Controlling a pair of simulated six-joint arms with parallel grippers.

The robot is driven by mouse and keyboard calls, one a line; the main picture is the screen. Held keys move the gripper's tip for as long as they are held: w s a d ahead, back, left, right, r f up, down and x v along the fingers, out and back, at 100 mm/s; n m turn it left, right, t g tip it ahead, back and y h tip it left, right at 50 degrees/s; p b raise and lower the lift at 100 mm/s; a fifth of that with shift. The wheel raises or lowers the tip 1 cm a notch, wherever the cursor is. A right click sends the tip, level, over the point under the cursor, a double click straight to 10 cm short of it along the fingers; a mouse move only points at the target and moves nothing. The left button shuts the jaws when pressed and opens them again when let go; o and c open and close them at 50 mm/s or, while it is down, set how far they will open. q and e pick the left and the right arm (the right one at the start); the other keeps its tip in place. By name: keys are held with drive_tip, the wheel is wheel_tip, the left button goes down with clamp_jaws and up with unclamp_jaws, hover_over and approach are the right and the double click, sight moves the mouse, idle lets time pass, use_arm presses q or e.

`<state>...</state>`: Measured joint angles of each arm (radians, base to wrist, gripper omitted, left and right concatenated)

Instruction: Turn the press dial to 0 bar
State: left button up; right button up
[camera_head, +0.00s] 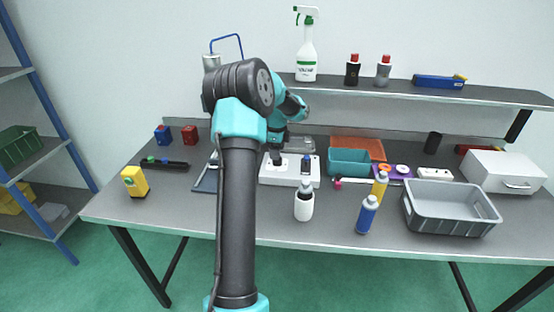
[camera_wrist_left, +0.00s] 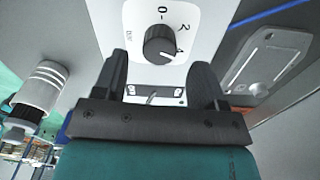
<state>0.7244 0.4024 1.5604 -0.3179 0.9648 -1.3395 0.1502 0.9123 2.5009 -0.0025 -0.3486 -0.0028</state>
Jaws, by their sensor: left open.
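The press dial (camera_wrist_left: 158,43) is a round dark knob on a white panel (camera_wrist_left: 192,18) with the marks 0, 2 and 4. Its white pointer line is turned toward the 4 side, away from the 0. My left gripper (camera_wrist_left: 158,78) is open, with its two fingers apart just short of the dial and not around it. In the head view the left gripper (camera_head: 277,156) points down over the white press box (camera_head: 276,181) near the table's middle. The arm hides part of that area. My right gripper is not in view.
A white bottle (camera_head: 303,206) stands in front of the box. Blue (camera_head: 366,214) and yellow (camera_head: 379,186) bottles and a grey crate (camera_head: 450,222) stand further right.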

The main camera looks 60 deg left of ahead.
use_arm(q)
drive_tip(key=shift+f, duration=2.1)
drive_tip(key=shift+c, duration=0.2)
drive_tip(key=c, duration=0.9)
